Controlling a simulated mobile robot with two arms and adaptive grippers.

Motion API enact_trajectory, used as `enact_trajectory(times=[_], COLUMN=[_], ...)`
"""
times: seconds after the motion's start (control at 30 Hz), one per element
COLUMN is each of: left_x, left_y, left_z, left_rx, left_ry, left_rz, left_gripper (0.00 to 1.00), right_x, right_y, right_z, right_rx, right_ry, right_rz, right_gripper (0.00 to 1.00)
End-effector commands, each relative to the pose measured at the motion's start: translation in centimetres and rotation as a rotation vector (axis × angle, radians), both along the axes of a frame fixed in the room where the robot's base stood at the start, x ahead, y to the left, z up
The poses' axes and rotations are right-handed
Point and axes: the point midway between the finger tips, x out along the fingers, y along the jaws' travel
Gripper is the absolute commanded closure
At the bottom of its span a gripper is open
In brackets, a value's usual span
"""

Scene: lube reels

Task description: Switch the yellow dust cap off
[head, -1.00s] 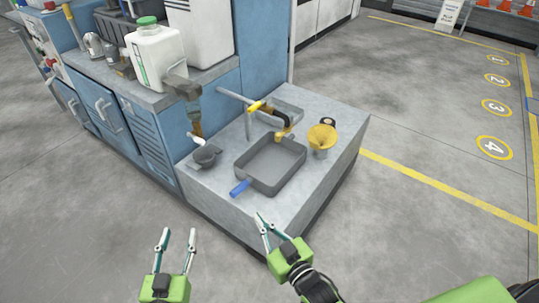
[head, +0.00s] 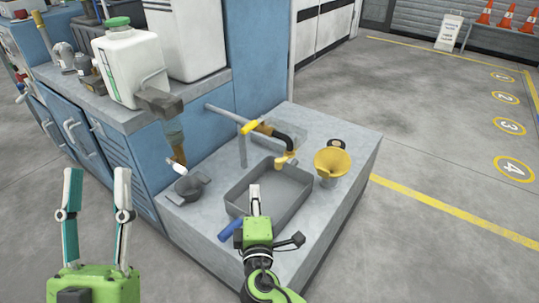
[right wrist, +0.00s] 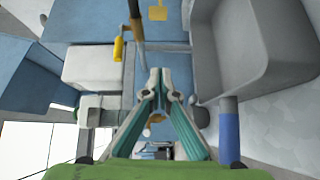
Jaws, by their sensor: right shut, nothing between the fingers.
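A yellow piece (head: 284,161) hangs at the end of the dark curved hose nozzle (head: 290,141), over the far side of the grey tray; I take it for the dust cap. A yellow lever (head: 250,126) sits on the same pipe. My right gripper (head: 254,188) is shut and empty, above the tray's near left part, apart from the yellow piece. In the right wrist view its fingertips (right wrist: 160,75) meet; a yellow lever (right wrist: 118,48) and a flat yellow piece (right wrist: 157,13) lie beyond. My left gripper (head: 96,192) is open and empty at the lower left.
The grey tray (head: 235,193) with a blue handle (head: 231,229) rests on the grey bench. A yellow funnel (head: 332,161) stands to its right, a small grey cup (head: 188,187) to its left. A white jug (head: 128,68) stands on the blue cabinet. The floor at right is open.

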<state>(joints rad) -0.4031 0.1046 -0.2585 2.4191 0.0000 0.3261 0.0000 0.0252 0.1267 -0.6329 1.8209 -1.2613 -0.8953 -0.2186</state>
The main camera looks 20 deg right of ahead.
Motion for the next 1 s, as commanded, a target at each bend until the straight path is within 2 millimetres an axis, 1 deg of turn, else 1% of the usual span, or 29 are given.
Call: enact_trajectory(times=[0.2, 0.57, 0.67, 0.77, 0.87, 1.0], left_x=[0.0, -0.1, -0.7, -1.8, -3.5, -6.2], left_y=[0.0, 0.0, 0.1, 0.3, 0.6, 1.2], left_z=[0.0, 0.0, 0.5, 1.3, 2.4, 3.7], left_rx=[0.0, -0.002, -0.012, -0.032, -0.06, -0.103], left_ry=[0.001, -0.007, -0.042, -0.107, -0.198, -0.336], left_rz=[0.0, 0.0, -0.002, -0.006, -0.011, -0.018], left_gripper=[0.6, 0.6, 0.6, 0.6, 0.6, 0.6], right_x=[0.0, 0.3, 1.1, 2.7, 4.5, 7.0], right_y=[-0.7, -0.8, -1.0, -1.4, -1.9, -2.6], right_z=[0.3, 0.3, 0.3, 0.3, 0.2, 0.1], right_rx=[-0.058, -0.057, -0.058, -0.058, -0.058, -0.057], right_ry=[-0.012, -0.012, -0.015, -0.016, -0.016, -0.014], right_rz=[-0.042, -0.042, -0.042, -0.043, -0.043, -0.042], right_gripper=[1.0, 1.0, 1.0, 1.0, 1.0, 1.0])
